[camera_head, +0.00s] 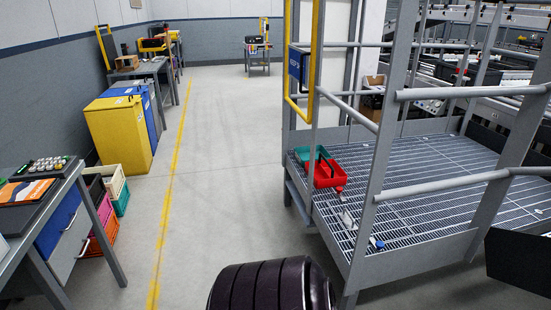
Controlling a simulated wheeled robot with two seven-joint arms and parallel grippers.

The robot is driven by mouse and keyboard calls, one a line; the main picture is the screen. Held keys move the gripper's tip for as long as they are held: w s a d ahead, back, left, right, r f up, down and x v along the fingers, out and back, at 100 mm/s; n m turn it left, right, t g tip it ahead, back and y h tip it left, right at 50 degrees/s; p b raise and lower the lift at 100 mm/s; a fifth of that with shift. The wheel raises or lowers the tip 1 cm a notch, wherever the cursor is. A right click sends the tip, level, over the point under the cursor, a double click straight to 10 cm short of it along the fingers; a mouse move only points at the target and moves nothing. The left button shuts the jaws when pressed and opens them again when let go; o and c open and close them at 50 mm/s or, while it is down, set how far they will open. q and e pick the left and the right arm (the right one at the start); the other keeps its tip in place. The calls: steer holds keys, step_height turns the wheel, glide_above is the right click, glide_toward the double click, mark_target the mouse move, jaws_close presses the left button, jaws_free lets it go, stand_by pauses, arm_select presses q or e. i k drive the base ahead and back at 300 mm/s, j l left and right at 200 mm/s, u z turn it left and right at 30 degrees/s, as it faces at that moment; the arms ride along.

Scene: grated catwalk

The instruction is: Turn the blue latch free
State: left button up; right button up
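A blue piece (297,64) sits on the post beside the yellow gate frame (316,60) of the catwalk. It may be the blue latch, but it is too small to make out a handle or which way it is turned. A small blue round item (378,244) lies low at the near edge of the grating. Neither of my grippers shows clearly. A dark ribbed cylinder at the bottom middle looks like part of my own arm.
The raised grated platform (440,170) has grey rails (440,185). A desk (65,235), crates (108,185) and a yellow cabinet (118,130) line the left. The floor between is clear.

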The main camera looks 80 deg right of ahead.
mark_target(378, 246)
steer(key=z, duration=3.6)
steer(key=i+j+z, duration=0.15)
steer(key=z, duration=0.45)
steer(key=i+j+z, duration=0.15)
steer(key=j, duration=0.25)
steer(key=i+j+z, duration=0.15)
steer(key=j, duration=0.3)
steer(key=i+j+z, duration=0.2)
steer(key=j, duration=0.25)
steer(key=j+z, duration=0.15)
steer(key=j, duration=0.3)
